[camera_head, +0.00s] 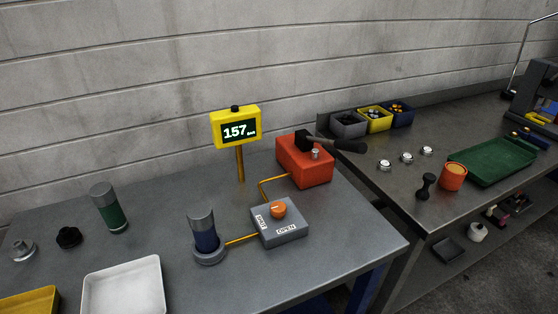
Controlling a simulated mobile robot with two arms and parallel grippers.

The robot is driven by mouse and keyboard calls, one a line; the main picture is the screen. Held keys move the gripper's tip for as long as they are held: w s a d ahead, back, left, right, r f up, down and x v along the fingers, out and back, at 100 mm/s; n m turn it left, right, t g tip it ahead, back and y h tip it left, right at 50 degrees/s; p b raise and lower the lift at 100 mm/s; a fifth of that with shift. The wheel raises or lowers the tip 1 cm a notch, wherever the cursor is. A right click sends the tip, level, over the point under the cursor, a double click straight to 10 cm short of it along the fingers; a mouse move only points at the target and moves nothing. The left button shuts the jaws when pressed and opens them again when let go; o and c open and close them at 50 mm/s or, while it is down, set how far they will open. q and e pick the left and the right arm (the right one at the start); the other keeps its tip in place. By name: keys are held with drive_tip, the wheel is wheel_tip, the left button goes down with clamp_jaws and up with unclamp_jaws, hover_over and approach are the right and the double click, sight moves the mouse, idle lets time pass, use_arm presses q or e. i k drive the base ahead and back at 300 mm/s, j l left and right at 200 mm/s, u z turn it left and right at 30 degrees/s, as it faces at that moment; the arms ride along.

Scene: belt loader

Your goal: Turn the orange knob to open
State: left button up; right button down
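The orange knob (278,208) sits on top of a grey control box (279,232) on the near table. The box has a label reading OPEN on its front right part and another label on its left part, which seems to read SHUT. Which label the knob points at is too small to tell. Neither of my grippers shows in the head view.
A yellow display (236,128) on a post reads 157. A green cylinder (109,209), a white tray (123,287) and a yellow tray (29,303) are on the left. A second table on the right holds bins, a green tray (491,160) and an orange cup (453,176). The near table's front right is clear.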

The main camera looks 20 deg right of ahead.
sight(278, 208)
drive_tip(key=k+l+z, duration=0.1)
drive_tip(key=k+z, duration=0.15)
drive_tip(key=z, duration=0.25)
drive_tip(key=k+l+z, duration=0.15)
drive_tip(key=z, duration=0.3)
drive_tip(key=k, duration=0.1)
